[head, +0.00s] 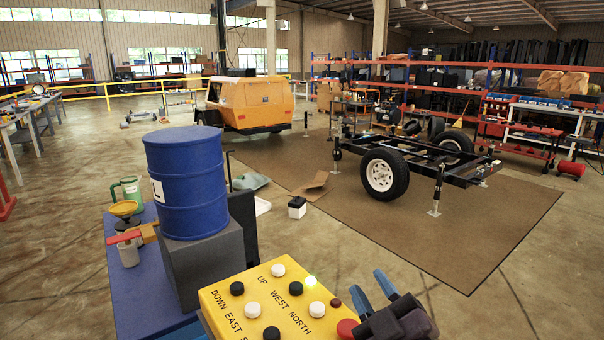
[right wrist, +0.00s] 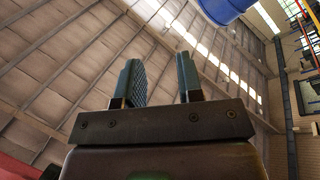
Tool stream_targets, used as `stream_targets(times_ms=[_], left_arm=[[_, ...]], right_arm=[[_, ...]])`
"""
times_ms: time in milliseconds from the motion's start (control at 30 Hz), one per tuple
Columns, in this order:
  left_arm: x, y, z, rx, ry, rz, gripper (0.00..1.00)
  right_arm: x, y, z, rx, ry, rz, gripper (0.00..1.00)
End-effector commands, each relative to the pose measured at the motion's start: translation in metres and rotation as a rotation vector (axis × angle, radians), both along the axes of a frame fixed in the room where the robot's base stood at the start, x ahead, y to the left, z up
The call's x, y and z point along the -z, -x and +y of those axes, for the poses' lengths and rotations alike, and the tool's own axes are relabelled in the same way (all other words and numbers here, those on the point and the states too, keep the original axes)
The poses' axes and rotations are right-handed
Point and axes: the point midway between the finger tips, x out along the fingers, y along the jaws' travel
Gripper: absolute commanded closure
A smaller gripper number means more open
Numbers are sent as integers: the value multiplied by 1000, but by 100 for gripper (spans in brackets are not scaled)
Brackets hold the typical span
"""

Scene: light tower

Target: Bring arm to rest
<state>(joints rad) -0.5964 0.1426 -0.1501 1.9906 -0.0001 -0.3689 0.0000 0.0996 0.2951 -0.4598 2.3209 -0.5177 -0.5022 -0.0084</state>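My right gripper (head: 374,286) is at the bottom of the head view, beside the right edge of a yellow control box (head: 258,297). Its two blue fingers stand apart with nothing between them. In the right wrist view the same gripper (right wrist: 162,82) points up toward the ceiling, its fingers apart and empty. My left gripper does not show in the head view.
A blue barrel (head: 187,185) stands on a dark grey block (head: 203,263) on a blue table (head: 137,293). A trailer frame (head: 420,160) with wheels rests on a brown mat (head: 475,236). An orange trailer (head: 250,103) stands behind.

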Motion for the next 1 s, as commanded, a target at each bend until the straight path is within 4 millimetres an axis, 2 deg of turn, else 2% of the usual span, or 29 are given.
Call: stream_targets(times_ms=[33, 167, 300, 400, 500, 633, 1000], left_arm=[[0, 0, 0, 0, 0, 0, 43], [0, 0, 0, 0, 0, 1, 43], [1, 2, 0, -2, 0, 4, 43], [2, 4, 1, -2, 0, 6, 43], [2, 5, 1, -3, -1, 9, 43], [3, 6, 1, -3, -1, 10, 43], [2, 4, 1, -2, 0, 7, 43]], right_arm=[[25, 3, -20, 64, -38, 119, 66], [87, 20, -67, 215, -123, 416, 66], [151, 60, -109, 362, -202, 728, 66], [188, 97, -130, 449, -248, 929, 66], [213, 129, -144, 511, -280, 1082, 66], [233, 163, -155, 568, -309, 1227, 66], [262, 238, -170, 669, -365, 1517, 66]])
